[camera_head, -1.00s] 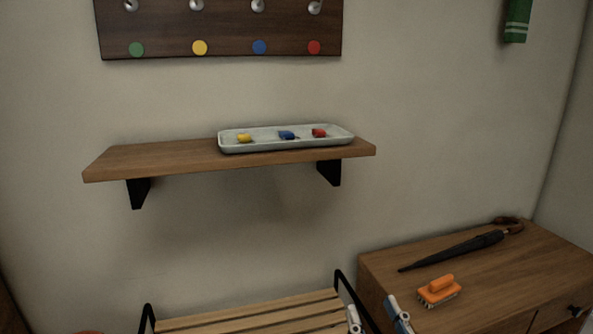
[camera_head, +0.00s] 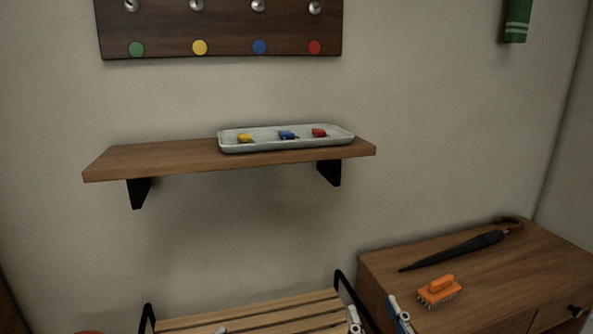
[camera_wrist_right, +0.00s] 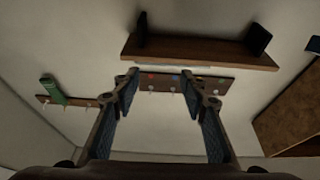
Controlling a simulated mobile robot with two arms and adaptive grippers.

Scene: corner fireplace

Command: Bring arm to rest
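My right gripper (camera_head: 375,308) shows only its two fingertips at the bottom edge of the head view, between the slatted bench and the wooden cabinet. In the right wrist view the fingers (camera_wrist_right: 160,80) stand wide apart with nothing between them. A small pale tip (camera_head: 220,331), possibly of my left gripper, just shows at the bottom edge over the bench; its opening is hidden.
A wall shelf (camera_head: 165,158) holds a pale tray (camera_head: 228,149) with yellow, blue and red small items. A slatted bench (camera_head: 270,317) stands below. The cabinet (camera_head: 380,265) bears an umbrella (camera_head: 455,250) and an orange brush (camera_head: 440,288). A hook board (camera_head: 225,28) hangs above.

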